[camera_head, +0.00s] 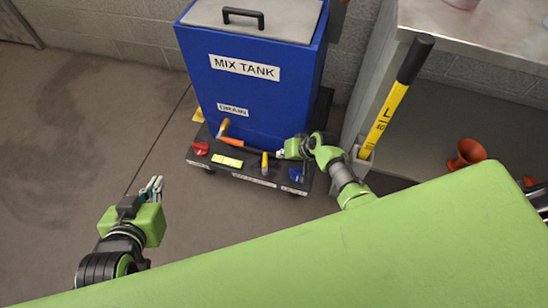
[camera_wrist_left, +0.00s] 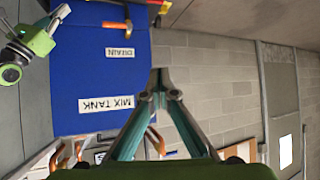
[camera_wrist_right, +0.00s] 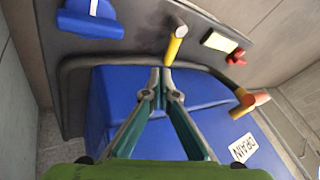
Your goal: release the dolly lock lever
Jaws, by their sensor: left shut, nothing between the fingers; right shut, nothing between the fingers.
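A blue tank (camera_head: 235,85) labelled MIX TANK and DRAIN stands on a dark dolly (camera_head: 235,167). A short yellow lever (camera_head: 265,163) stands at the middle of the dolly's front edge. It also shows in the right wrist view (camera_wrist_right: 175,45). My right gripper (camera_head: 281,154) is shut and empty beside this lever; its fingertips (camera_wrist_right: 161,78) appear close to the yellow end, and I cannot tell whether they touch. A red part (camera_head: 200,148) and a blue part (camera_head: 296,174) sit toward the dolly's ends. My left gripper (camera_head: 155,186) is shut and empty, left of the dolly.
An orange-handled drain valve (camera_head: 229,141) sticks out low on the tank's front. A yellow label (camera_head: 227,161) lies on the dolly. A black-and-yellow handle (camera_head: 393,95) leans by a grey shelf unit (camera_head: 450,35) at right. Open floor (camera_head: 80,130) lies at left.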

